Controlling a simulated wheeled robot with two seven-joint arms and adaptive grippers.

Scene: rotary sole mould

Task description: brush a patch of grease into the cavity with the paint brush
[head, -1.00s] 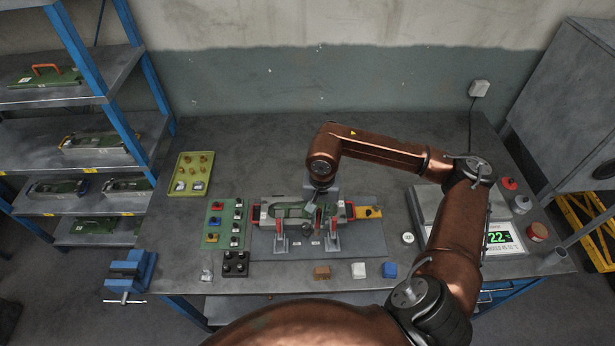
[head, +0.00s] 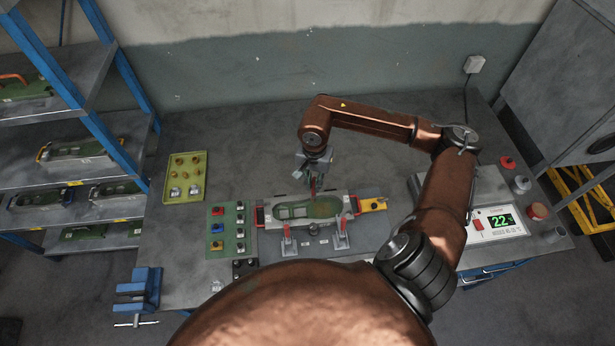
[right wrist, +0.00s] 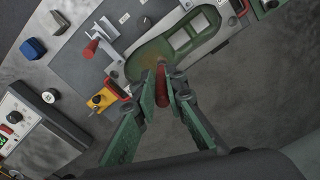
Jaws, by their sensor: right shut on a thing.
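The mould (head: 268,213) lies on a grey plate on the bench, its green sole-shaped cavity (head: 290,211) facing up. The cavity (right wrist: 178,52) also shows in the right wrist view, with two pale rectangles in it. A brownish tint shows toward one end of the cavity; I cannot tell whether it is grease. My right gripper (head: 316,172) is shut on the red handle of the paint brush (head: 313,188) at the mould's far side. In the right wrist view the fingers (right wrist: 162,85) close around the red brush handle (right wrist: 162,82). The bristles are hidden, so contact is unclear.
Red-handled clamps (head: 287,240) stand along the mould's near side. A yellow block (head: 372,204) is at its right end. A green button panel (head: 217,228) and a yellow tray (head: 186,178) stand left. A scale (head: 497,223) stands right. The bench behind the mould is clear.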

